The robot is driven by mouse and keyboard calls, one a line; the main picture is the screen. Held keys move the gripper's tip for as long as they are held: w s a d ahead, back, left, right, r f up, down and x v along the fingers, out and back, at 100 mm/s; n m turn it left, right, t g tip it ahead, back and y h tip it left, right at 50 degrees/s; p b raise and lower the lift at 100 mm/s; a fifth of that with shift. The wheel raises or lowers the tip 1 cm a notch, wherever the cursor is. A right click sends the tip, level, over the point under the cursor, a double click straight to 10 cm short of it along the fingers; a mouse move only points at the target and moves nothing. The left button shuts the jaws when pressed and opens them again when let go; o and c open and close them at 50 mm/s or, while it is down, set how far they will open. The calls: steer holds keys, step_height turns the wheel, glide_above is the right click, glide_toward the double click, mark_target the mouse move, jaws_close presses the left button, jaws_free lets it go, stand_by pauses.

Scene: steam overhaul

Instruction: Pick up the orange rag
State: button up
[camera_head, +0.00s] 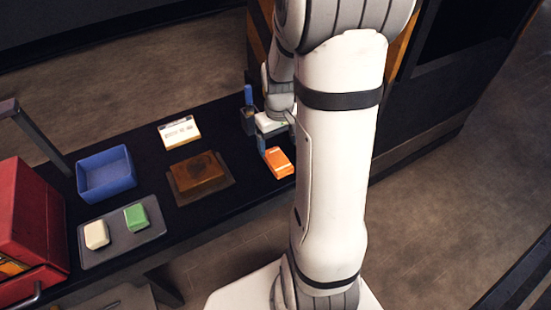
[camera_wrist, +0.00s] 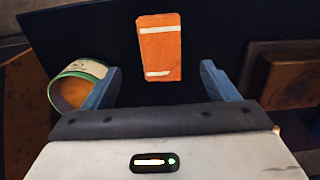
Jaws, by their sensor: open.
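The orange rag (camera_head: 279,162) lies flat on the dark bench near its right end, a small orange rectangle with a pale stripe near each end. In the wrist view the rag (camera_wrist: 160,48) is ahead of my gripper (camera_wrist: 161,67), roughly centred between the two blue fingers. The fingers are apart, with nothing held between them. In the head view my gripper (camera_head: 262,142) is just behind the rag, partly hidden by my own arm.
A round tin (camera_wrist: 78,86) with brown contents stands close by my left finger. A brown block (camera_head: 199,172) on a dark board lies left of the rag. Farther left are a white labelled box (camera_head: 179,132), a blue bin (camera_head: 106,174), a grey tray (camera_head: 122,246) and a red toolbox (camera_head: 30,220).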

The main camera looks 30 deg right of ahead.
mark_target(278, 159)
step_height(278, 159, down, 7)
steer(key=shift+r+b, duration=0.2)
steer(key=shift+b, duration=0.45)
steer(key=shift+w, duration=0.1)
steer(key=c, duration=1.1)
